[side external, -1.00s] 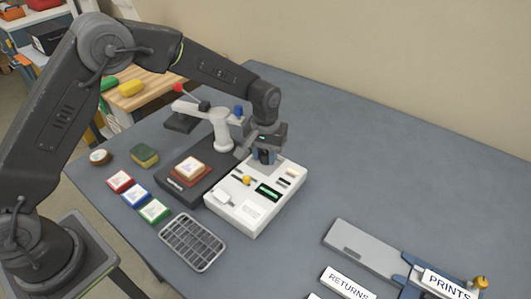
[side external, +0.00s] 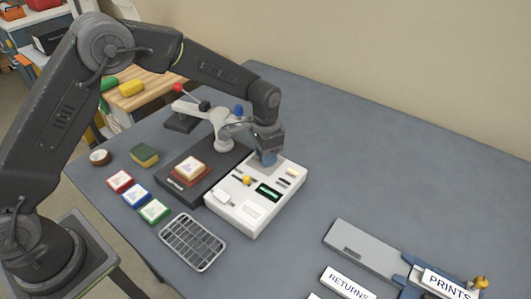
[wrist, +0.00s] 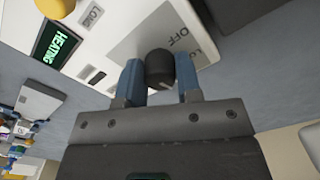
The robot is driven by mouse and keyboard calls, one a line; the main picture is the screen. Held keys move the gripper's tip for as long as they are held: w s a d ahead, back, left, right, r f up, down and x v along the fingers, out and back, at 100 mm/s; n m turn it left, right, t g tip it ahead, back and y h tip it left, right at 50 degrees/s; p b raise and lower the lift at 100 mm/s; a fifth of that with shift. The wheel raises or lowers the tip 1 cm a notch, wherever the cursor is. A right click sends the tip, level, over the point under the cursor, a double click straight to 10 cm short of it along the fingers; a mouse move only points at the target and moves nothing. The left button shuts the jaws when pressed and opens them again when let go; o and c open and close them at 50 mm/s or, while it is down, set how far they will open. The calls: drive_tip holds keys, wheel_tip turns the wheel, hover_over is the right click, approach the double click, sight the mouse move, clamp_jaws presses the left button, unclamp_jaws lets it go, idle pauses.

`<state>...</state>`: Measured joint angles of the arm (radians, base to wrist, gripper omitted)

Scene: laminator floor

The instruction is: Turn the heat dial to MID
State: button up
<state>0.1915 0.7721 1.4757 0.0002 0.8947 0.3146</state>
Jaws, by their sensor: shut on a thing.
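The heat dial (wrist: 160,68) is a dark round knob on a grey plate of the white control box (side external: 243,215). My gripper (wrist: 159,82) has its two blue fingers on either side of the dial, shut on it. A pale mark shows on the dial's near side, but I cannot tell which setting it points at. "OFF" and part of a "LO" label show on the plate; no MID label is visible. In the side view my gripper (side external: 267,160) is at the box's back corner and hides the dial.
The box's green display (wrist: 58,44) reads "HEATING", and a yellow knob (side external: 246,181) sits beside it. A dark press base (side external: 181,183) with a red-tipped lever stands at left. A grey rack (side external: 192,242) lies in front.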

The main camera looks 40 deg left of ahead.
drive_tip(key=shift+m, duration=0.4)
drive_tip(key=o, duration=0.9)
drive_tip(key=shift+o, duration=0.2)
wheel_tip(320, 180, up, 14)
idle(0.3)
